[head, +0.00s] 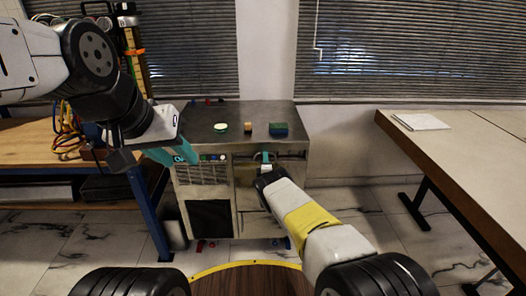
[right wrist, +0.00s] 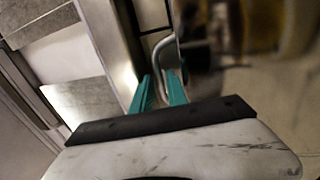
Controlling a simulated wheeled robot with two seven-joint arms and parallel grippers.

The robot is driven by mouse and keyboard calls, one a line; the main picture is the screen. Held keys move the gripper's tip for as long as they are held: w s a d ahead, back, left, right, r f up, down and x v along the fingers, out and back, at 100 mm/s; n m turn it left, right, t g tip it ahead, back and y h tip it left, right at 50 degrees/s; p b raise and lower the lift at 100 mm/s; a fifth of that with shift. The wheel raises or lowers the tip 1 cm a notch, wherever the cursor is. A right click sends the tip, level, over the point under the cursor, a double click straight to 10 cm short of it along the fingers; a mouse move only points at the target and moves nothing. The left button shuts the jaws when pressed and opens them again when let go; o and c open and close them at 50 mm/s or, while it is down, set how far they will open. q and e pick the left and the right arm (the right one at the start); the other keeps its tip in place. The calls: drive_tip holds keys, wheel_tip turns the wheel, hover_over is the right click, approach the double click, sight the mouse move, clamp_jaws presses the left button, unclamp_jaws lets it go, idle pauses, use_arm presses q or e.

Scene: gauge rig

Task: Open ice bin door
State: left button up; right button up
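The ice machine (head: 232,125) is a steel cabinet in the middle of the head view. Its door (head: 247,200) is on the right half of the front and looks shut. My right gripper (head: 265,158) is at the upper part of this door. In the right wrist view its two teal fingers (right wrist: 161,82) stand apart, with a curved metal handle (right wrist: 163,50) at and between their tips; firm contact is not visible. My left gripper (head: 187,152) is in front of the machine's upper left, near the small controls; its finger gap is not clear.
On the machine's top lie a pale round item (head: 220,127), an orange-tan block (head: 249,128) and a green-blue sponge-like block (head: 278,129). A wooden workbench (head: 35,145) stands at left, a long table (head: 460,150) at right. Floor between machine and right table is clear.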

drive_tip(key=shift+c, duration=0.2)
clamp_jaws()
idle(1.3)
